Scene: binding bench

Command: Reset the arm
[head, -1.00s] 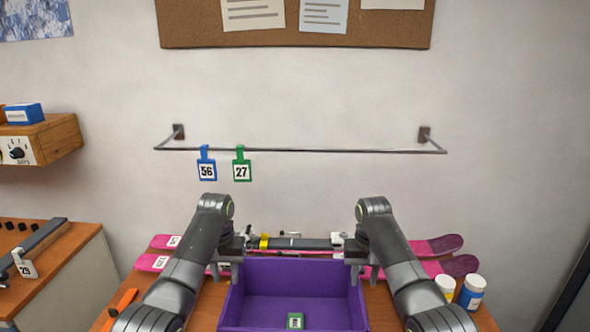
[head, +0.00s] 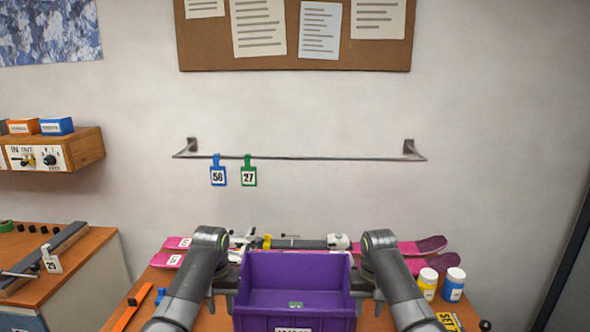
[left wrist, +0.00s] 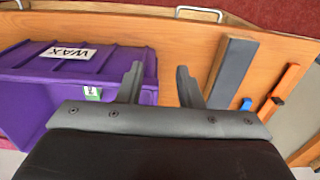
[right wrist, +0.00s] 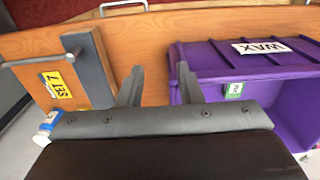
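The purple bin (head: 255,308), with a WAX label on its front and a small green tag, rests on the bench in front of me. My left gripper (head: 230,284) is beside the bin's left side. In the left wrist view its fingers (left wrist: 159,84) are apart with nothing held; one finger overlaps the bin's edge. My right gripper (head: 361,284) is beside the bin's right side. In the right wrist view its fingers (right wrist: 160,84) are apart and empty, with the bin's edge showing between them. Whether any finger touches the bin I cannot tell.
Pink skis (head: 418,247) lie behind the bin. A wall rail (head: 320,159) holds a blue 56 tag (head: 218,173) and a green 27 tag (head: 249,173). An orange tool (head: 132,308) lies at left.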

